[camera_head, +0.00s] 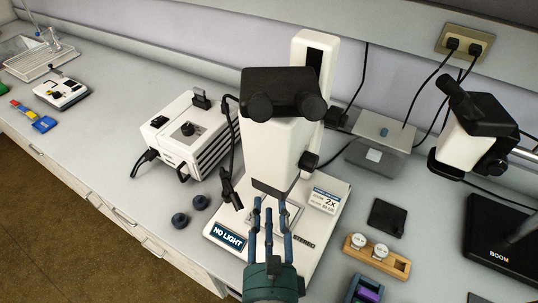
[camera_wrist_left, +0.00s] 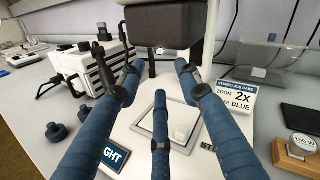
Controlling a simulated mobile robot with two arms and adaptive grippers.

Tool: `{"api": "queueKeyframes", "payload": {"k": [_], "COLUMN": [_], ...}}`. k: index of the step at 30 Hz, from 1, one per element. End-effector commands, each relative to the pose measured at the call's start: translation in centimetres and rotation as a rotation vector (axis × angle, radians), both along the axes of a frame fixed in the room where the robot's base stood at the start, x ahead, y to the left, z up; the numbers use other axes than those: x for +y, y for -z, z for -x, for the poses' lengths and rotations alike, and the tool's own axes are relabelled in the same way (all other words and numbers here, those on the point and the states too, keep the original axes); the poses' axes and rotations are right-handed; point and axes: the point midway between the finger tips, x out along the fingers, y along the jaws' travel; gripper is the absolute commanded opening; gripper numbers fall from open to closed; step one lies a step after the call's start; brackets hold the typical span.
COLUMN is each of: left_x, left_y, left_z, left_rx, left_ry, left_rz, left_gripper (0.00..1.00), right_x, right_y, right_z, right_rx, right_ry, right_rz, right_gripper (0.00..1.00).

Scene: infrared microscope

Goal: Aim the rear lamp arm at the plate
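The cream microscope (camera_head: 270,150) stands on a white base, with a pale stage plate (camera_head: 291,212) under its head; the plate also shows in the left wrist view (camera_wrist_left: 182,128). Black lamp arm parts (camera_head: 229,184) hang left of the microscope column, beside the plate. I cannot tell for certain which part is the rear arm. A dark lamp end also shows in the left wrist view (camera_wrist_left: 104,33). My left gripper (camera_head: 269,204) is in front of the microscope, over the front of the base. Its three blue fingers are spread with nothing between them. My right gripper is out of view.
A white lamp box (camera_head: 190,135) stands left of the microscope, near two dark knobs (camera_head: 188,219). A "NO LIGHT" sign (camera_head: 227,236) and a "2X BLUE" card (camera_head: 324,200) sit on the base. A wooden holder (camera_head: 376,257) stands to the right. The bench at left front is clear.

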Motion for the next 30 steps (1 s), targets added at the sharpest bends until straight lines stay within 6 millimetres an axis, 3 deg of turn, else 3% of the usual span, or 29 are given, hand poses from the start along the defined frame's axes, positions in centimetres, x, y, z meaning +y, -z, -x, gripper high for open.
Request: {"api": "queueKeyframes", "payload": {"k": [5,14,21,30], "left_x": [0.0,-0.4,-0.7,-0.7], "left_y": [-0.1,-0.5,-0.1,0.1], "left_z": [-0.6,-5.8,-9.5,-10.8], "left_rx": [0.001,-0.002,0.001,0.002], "left_ry": [-0.002,-0.003,0.0,0.0], "left_rz": [0.004,0.002,0.002,0.003], "left_gripper": [0.35,0.35,0.35,0.35], "right_x": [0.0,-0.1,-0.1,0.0], "right_y": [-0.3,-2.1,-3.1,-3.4], "right_z": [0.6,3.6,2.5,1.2], "right_rx": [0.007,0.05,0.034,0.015], "right_ry": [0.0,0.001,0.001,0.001], "right_rz": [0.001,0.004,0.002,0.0], "right_gripper": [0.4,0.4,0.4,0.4]}}
